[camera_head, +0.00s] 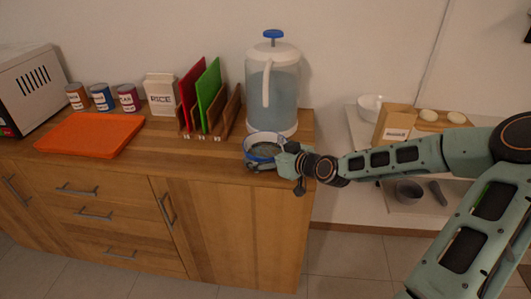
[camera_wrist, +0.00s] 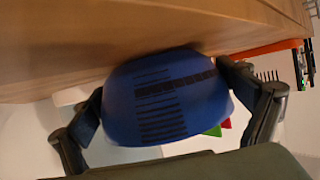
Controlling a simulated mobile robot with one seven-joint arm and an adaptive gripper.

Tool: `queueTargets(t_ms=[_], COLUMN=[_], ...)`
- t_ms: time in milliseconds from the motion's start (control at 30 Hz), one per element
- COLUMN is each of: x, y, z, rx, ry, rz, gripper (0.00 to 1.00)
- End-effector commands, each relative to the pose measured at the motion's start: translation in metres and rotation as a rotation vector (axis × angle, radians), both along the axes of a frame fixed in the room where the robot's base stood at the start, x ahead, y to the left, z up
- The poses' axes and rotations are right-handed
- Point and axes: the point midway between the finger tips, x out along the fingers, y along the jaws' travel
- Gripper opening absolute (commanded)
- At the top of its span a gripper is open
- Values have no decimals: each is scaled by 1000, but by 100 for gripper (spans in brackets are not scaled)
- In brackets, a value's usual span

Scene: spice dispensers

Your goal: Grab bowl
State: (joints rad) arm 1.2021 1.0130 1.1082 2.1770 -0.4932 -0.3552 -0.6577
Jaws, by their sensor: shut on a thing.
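The bowl (camera_head: 262,146) is small, with a blue outside and a pale rim, and sits at the front edge of the wooden counter in the head view. My gripper (camera_head: 272,160) reaches it from the right and is shut on it. In the wrist view the blue bowl (camera_wrist: 168,95), with dark stripes, fills the space between the two dark fingers of my gripper (camera_wrist: 165,105). The fingers touch its sides. I cannot tell whether the bowl rests on the counter or is slightly lifted.
A large clear dispenser (camera_head: 272,90) with a blue knob stands just behind the bowl. Cutting boards (camera_head: 208,95) in a rack, a rice box (camera_head: 161,94), several cans and an orange tray (camera_head: 92,134) are to the left. A lower shelf unit (camera_head: 362,135) stands at the right.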

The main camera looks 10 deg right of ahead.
Motion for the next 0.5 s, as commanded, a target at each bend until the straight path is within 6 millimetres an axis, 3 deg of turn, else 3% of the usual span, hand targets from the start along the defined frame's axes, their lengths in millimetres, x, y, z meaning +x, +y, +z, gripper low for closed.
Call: queueTargets(t_ms=[500], x=[1], y=[0], z=[30], rx=[-1], ry=[-3], rz=[0], gripper=[56])
